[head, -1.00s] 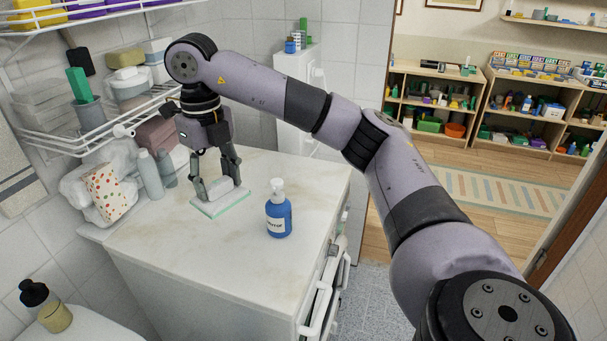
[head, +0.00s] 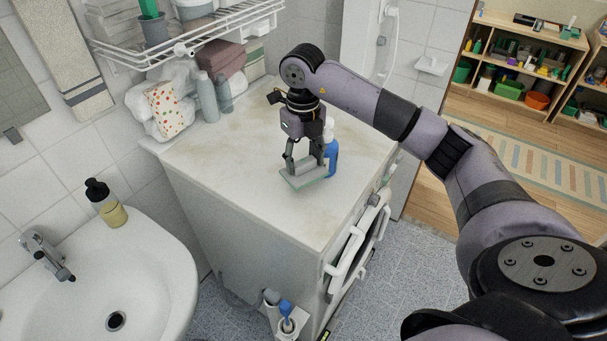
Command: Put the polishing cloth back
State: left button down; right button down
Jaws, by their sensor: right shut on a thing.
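My right gripper (head: 305,165) is shut on a pale, flat piece with a mint-green edge, which looks to be the polishing cloth (head: 297,184). A light grey block shape sits between the fingers on top of it. The piece is tilted and appears to be a little above the white cabinet top (head: 240,180); I cannot tell if an edge touches. The blue pump bottle (head: 332,158) stands right behind the gripper and is partly hidden by it. My left gripper is not in view.
A white wire rack (head: 190,48) hangs over the cabinet's back. Grey bottles (head: 207,97) and a dotted cloth in a bag (head: 165,110) stand at the back left. A sink (head: 110,270) with a soap bottle (head: 105,203) is at left. The cabinet's front-left top is clear.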

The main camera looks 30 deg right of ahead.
aim_at(303, 177)
jog(key=shift+f, duration=0.9)
notch_tip(303, 177, down, 4)
jog(key=shift+f+p, duration=0.1)
jog(key=shift+p, duration=0.6)
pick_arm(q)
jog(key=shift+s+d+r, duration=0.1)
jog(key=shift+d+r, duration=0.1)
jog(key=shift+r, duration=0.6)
pick_arm(e)
jog(key=shift+a+f, duration=0.1)
jog(key=shift+f, duration=0.1)
jog(key=shift+f, duration=0.2)
jog(key=c, duration=0.7)
grip_release()
jog(key=shift+c, duration=0.2)
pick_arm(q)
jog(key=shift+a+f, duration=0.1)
pick_arm(e)
jog(key=shift+r, duration=0.1)
